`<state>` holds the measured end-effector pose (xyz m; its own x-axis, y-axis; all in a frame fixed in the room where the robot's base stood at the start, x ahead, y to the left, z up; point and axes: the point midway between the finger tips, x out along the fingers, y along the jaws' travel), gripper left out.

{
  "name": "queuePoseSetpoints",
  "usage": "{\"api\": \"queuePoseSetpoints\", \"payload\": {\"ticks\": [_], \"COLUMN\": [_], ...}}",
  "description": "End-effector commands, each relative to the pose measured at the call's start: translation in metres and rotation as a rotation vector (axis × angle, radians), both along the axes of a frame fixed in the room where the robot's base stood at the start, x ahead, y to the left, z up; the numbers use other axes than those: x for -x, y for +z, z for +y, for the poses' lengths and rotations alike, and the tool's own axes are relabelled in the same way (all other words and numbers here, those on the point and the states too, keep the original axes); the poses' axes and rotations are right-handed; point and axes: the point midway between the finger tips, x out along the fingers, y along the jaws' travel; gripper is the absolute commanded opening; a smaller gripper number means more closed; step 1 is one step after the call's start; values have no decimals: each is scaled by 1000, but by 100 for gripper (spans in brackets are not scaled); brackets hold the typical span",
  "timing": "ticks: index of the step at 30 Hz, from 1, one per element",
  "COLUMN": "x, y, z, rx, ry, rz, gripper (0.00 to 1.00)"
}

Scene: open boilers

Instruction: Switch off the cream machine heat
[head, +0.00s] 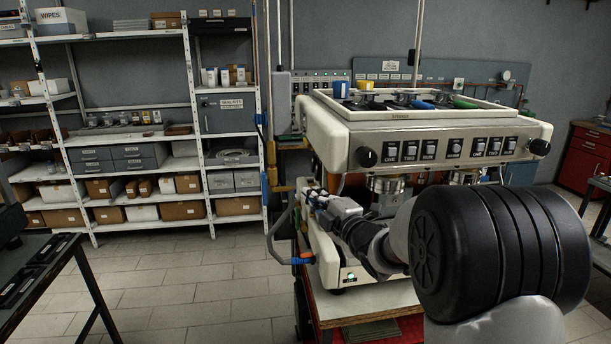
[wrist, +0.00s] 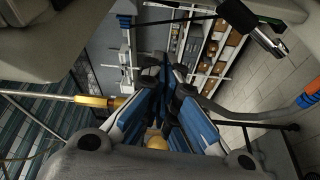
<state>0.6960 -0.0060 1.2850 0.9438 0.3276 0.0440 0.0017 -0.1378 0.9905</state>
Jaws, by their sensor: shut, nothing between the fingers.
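The cream machine (head: 420,134) stands on a bench right of centre in the head view. Its front has a row of black switches (head: 428,150) and a dark round knob at each end. A small green light (head: 350,277) glows low on its base. My gripper (head: 308,197) is at the machine's left side, below the upper body, pointing left. In the wrist view the blue and grey fingers (wrist: 163,62) are together with nothing between them. A black-ended metal lever (wrist: 258,32) shows at upper right there. My arm hides part of the machine's lower front.
A yellow pipe fitting (wrist: 105,102) lies left of the fingers in the wrist view. A grey hose with an orange and blue fitting (head: 300,261) hangs by the machine's left side. Shelves (head: 150,130) stand at the back left. Floor (head: 190,280) is clear between the dark table and bench.

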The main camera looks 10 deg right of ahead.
Motion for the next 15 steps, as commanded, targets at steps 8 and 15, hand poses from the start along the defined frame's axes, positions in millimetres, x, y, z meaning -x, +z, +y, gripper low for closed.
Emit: {"api": "queuePoseSetpoints", "payload": {"ticks": [8,15], "x": [0,-17], "y": [0,0], "z": [0,7], "rx": [0,0], "ry": [1,2], "rz": [-2,-1], "gripper": [0,0]}}
